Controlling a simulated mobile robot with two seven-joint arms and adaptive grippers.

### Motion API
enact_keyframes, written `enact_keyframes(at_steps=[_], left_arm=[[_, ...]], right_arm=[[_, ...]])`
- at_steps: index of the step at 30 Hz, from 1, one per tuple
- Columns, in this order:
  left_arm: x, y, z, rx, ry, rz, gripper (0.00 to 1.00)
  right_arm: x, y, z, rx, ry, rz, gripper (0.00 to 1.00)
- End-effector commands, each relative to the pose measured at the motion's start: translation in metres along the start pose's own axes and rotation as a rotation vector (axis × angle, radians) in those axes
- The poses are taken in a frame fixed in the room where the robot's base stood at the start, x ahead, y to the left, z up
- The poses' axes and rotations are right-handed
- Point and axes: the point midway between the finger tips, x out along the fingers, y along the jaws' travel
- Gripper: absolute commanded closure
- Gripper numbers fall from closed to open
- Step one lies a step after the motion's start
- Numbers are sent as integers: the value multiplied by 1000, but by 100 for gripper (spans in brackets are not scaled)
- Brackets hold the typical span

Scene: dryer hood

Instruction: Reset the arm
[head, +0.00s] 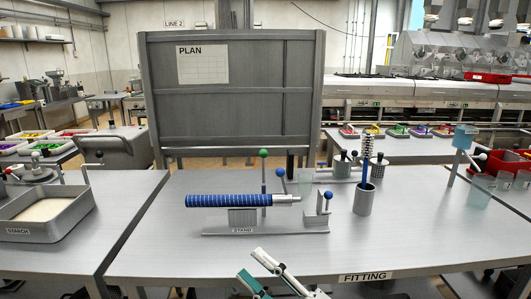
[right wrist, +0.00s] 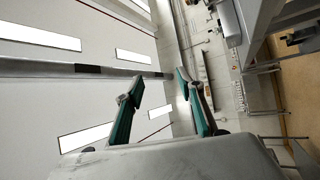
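My right gripper (head: 262,272) shows at the bottom of the head view, in front of the table's front edge. Its two green-edged fingers are apart with nothing between them. In the right wrist view the same gripper (right wrist: 160,90) has its fingers spread, with the ceiling, lights and wall behind them. My left gripper does not show in either view.
The fitting table (head: 390,240) bears a stand (head: 300,228) holding a blue striped cylinder (head: 230,200). A grey cup (head: 365,199) holds a coiled brush. A tray (head: 45,215) sits on the left table. The fitting table's front strip is clear.

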Motion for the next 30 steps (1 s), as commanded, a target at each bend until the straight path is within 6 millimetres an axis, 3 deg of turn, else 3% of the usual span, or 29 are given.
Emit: enact_keyframes(at_steps=[3,5,9,14,18,21,24,30], left_arm=[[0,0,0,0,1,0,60],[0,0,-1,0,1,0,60],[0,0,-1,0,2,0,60],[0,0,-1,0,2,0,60],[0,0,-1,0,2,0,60],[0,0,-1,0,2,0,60],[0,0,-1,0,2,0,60],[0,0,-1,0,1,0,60]], right_arm=[[-48,-35,44,218,-239,-9,62],[-76,-54,63,321,-357,-14,62],[-154,-103,94,550,-624,-27,62],[-249,-158,103,771,-901,-41,62],[-323,-196,93,919,-1100,-49,62],[-361,-212,83,989,-1198,-53,62],[-383,-222,76,1030,-1258,-53,62],[-394,-226,72,1051,-1287,-54,62]])
